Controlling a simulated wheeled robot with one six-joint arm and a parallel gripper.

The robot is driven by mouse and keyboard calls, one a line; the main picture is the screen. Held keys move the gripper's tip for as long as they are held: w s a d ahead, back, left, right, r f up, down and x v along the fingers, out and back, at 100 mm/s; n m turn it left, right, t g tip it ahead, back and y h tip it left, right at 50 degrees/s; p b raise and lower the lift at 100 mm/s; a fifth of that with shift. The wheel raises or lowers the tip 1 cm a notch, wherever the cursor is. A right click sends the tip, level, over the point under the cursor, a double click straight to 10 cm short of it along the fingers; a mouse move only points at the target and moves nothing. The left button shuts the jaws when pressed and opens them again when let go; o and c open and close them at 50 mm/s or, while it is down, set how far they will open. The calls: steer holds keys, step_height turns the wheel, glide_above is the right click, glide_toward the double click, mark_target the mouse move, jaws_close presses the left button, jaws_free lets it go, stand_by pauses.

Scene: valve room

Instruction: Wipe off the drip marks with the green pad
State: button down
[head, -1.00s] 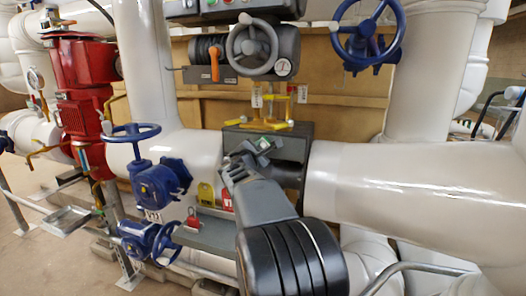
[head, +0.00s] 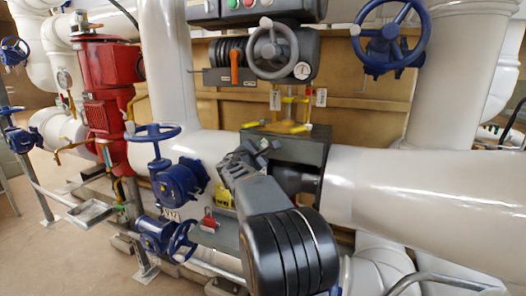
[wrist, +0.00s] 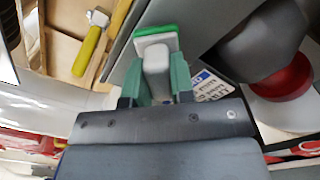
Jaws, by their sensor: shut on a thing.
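My gripper (head: 252,155) is in front of the left part of a grey box-shaped housing (head: 300,140). In the wrist view its green fingers (wrist: 155,82) are shut on the pale grey handle (wrist: 156,58) of the green pad (wrist: 156,31). The pad has a green edge and a white layer and sticks out beyond the fingertips, near a flat grey surface (wrist: 205,30). I cannot tell whether the pad touches it. I cannot make out drip marks in either view.
A yellow-handled tool (wrist: 92,42) lies beside the pad in the wrist view. Blue valves (head: 178,182) and a red padlock (head: 209,221) are left of my arm. A large white pipe (head: 420,190) runs right. A grey-wheeled unit (head: 272,48) hangs above. Open floor (head: 60,255) is at lower left.

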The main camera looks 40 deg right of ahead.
steer(key=b+v, duration=0.2)
steer(key=v, duration=0.4)
stand_by(0.5)
steer(key=b+v, duration=0.1)
steer(key=v, duration=0.2)
stand_by(0.5)
steer(key=shift+s, duration=0.1)
stand_by(0.3)
